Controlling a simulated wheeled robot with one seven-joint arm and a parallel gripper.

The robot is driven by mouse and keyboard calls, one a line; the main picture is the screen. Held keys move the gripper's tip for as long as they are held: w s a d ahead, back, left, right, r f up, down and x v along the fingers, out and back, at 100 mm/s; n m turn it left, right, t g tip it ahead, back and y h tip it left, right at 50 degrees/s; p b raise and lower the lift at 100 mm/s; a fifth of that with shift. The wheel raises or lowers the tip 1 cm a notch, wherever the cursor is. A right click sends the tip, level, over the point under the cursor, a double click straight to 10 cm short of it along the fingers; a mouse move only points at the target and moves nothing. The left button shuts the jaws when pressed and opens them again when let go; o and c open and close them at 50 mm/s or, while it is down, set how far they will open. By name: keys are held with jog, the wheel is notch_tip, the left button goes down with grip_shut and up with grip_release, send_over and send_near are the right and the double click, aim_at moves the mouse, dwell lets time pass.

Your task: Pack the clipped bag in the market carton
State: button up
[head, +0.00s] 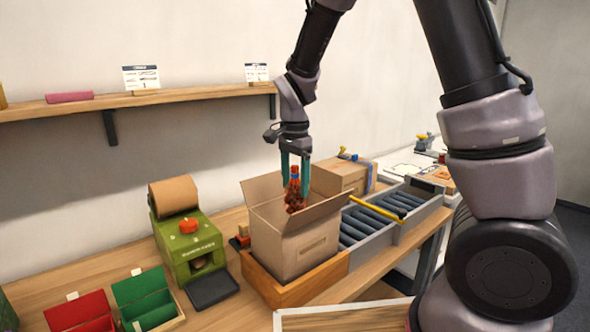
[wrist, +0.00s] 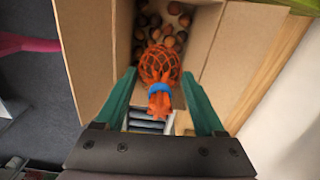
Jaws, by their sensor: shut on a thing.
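The clipped bag (head: 293,196) is an orange net bag of brown chestnuts with a blue clip at its neck. It hangs upright from my gripper (head: 294,180), at the open mouth of the market carton (head: 290,247). In the wrist view the bag (wrist: 158,66) and its blue clip (wrist: 160,87) lie between the two teal fingers of my gripper (wrist: 160,82). The carton (wrist: 85,50) shows beneath, flaps spread outward. Several chestnuts (wrist: 170,22) show inside the carton, past the bag. The head view hides the bag's lower end behind the carton wall.
The carton stands in a wooden tray (head: 300,289) on the bench. A green machine (head: 190,245) stands to its left, with red (head: 80,312) and green (head: 146,300) boxes nearer. A roller conveyor (head: 372,222) and another carton (head: 343,174) lie right and behind.

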jog(key=shift+f, duration=6.3)
jog(key=o, duration=1.5)
jog(key=shift+r, duration=0.15)
jog(key=shift+r, duration=6.4)
